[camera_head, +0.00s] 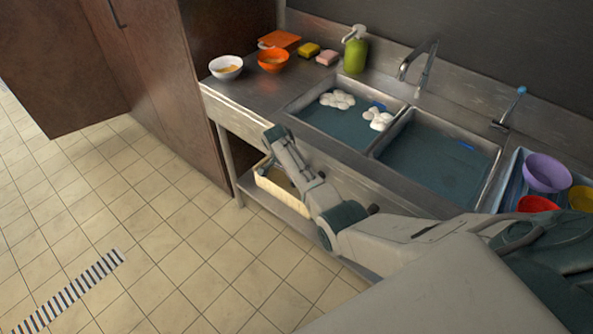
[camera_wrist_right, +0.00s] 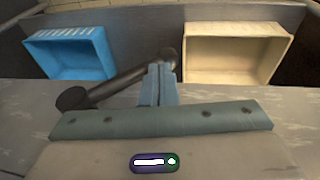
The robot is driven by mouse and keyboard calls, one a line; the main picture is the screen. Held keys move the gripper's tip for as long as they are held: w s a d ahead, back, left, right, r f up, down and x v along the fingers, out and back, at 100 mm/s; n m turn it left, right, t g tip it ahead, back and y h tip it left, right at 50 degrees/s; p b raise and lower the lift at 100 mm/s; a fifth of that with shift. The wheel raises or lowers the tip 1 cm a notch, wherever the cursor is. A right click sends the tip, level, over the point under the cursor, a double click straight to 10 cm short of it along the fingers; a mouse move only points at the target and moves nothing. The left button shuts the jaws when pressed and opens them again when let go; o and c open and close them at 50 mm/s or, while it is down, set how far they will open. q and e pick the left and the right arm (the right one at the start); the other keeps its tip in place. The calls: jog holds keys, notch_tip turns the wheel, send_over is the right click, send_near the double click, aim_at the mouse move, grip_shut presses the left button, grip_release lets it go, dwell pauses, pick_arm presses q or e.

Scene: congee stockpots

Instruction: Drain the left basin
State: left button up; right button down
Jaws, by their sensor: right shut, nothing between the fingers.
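The left basin (camera_head: 345,125) is a steel sink bowl holding bluish water, with white foam clumps (camera_head: 379,119) on it. A small blue item shows near its right rim. My right arm reaches from the right along the sink's front; its fingers cannot be made out in the head view. In the right wrist view my right gripper (camera_wrist_right: 158,85) is shut and empty. Its fingertips overlap a dark rod (camera_wrist_right: 125,80) with thick ends, perhaps a drain lever; contact cannot be told. The basin's drain hole is not visible. My left gripper is out of view.
The right basin (camera_head: 437,160) also holds bluish water. A cream crate (camera_wrist_right: 235,50) and a blue crate (camera_wrist_right: 70,55) sit below. Bowls, sponges and a green soap bottle (camera_head: 355,52) stand on the counter.

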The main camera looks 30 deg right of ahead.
jog(key=shift+x, duration=0.75)
jog(key=shift+s+f, duration=0.15)
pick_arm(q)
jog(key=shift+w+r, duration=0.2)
pick_arm(e)
jog(key=shift+s+d+f, duration=0.1)
jog(key=shift+s+f, duration=0.2)
jog(key=shift+f, duration=0.15)
